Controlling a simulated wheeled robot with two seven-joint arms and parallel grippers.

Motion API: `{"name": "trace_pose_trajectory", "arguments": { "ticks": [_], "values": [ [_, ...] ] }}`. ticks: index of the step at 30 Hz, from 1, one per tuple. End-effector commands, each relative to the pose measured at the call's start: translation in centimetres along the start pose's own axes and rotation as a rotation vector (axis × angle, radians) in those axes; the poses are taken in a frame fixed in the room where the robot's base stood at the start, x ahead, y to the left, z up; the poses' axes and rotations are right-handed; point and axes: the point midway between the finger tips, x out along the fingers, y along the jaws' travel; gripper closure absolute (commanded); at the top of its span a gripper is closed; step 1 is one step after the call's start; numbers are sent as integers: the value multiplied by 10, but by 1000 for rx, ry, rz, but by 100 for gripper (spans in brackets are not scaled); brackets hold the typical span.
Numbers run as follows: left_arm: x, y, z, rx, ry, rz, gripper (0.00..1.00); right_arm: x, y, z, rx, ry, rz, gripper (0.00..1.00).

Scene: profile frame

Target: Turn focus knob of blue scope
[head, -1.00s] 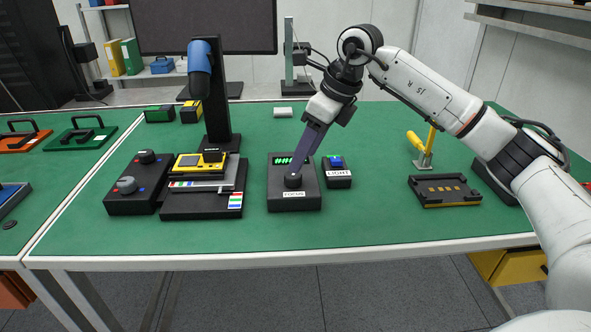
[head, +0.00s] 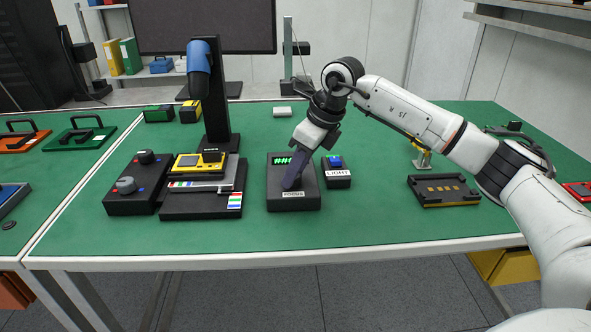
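The blue scope (head: 199,58) stands upright at the back left of the green table, with a blue tube on a black column. A black control box (head: 294,203) labelled FOCUS, with a green display (head: 282,161), sits right of it. My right gripper (head: 291,186) points down at the top of this box, where the focus knob is. Its purple finger covers the knob, so I cannot see whether the fingers are closed on it. My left gripper is not in view.
A small box labelled LIGHT (head: 337,180) with a blue button stands close to the right of the gripper. A yellow device (head: 187,164) lies on the scope's stage. A two-knob black box (head: 133,198) is at the left. The table's front strip is clear.

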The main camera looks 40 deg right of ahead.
Motion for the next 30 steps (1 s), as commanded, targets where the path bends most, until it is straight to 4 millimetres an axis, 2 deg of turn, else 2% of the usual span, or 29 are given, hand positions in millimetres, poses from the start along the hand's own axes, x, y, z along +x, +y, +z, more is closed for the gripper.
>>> {"name": "trace_pose_trajectory", "arguments": {
  "ticks": [5, 18, 29, 30],
  "values": [
    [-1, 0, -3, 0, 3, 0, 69, -1, 1, 0, 48, 1, -19, 91],
    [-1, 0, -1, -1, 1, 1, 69, 0, 3, 1, 392, -2, -163, 91],
    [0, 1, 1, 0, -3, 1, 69, -1, 3, 2, 412, -3, -170, 91],
    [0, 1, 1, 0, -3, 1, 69, -1, 3, 2, 412, -3, -170, 62]
  ]
}}
